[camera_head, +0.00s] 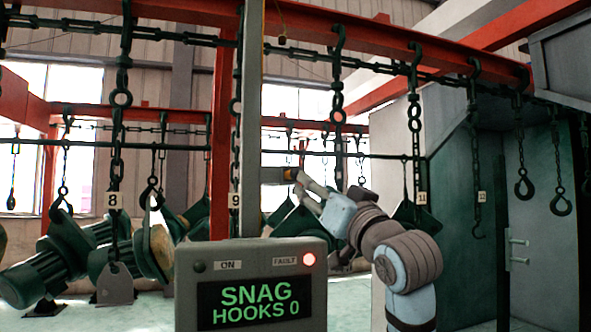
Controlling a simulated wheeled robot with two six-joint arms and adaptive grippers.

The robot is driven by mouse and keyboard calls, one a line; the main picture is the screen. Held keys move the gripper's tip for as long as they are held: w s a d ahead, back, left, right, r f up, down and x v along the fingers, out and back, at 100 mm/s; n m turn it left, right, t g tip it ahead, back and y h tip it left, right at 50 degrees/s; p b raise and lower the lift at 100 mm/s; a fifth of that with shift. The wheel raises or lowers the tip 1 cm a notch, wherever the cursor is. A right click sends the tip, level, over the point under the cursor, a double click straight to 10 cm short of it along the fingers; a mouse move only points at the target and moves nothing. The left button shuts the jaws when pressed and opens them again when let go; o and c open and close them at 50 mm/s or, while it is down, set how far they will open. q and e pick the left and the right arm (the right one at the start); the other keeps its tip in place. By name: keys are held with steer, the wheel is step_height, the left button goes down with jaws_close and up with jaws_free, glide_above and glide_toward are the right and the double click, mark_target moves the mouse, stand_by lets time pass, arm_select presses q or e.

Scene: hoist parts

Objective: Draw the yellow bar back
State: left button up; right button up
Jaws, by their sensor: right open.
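Most of the bar cannot be made out. My right gripper (302,187) is open, with its fingers close to this piece. I cannot tell whether they touch it. My right arm reaches in from the lower right. My left gripper is not in view.
A grey panel (251,257) reading "SNAG HOOKS 0", with a lit red fault lamp, stands in front. Chains with hooks hang from the red overhead beam (400,45). Green motors (45,275) hang at left. A green booth (465,200) stands at right.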

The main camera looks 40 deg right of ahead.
mark_target(297, 174)
steer(key=p+x, duration=0.1)
steer(key=x, duration=0.4)
steer(key=p+x, duration=0.2)
steer(key=x, duration=0.3)
steer(key=shift+w+a+f, duration=0.1)
steer(key=shift+a, duration=0.15)
steer(key=shift+w+d, duration=0.1)
steer(key=shift+w, duration=0.05)
steer(key=shift+s, duration=0.35)
steer(key=shift+c, duration=0.7)
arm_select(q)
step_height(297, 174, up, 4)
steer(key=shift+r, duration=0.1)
arm_select(e)
jaws_close()
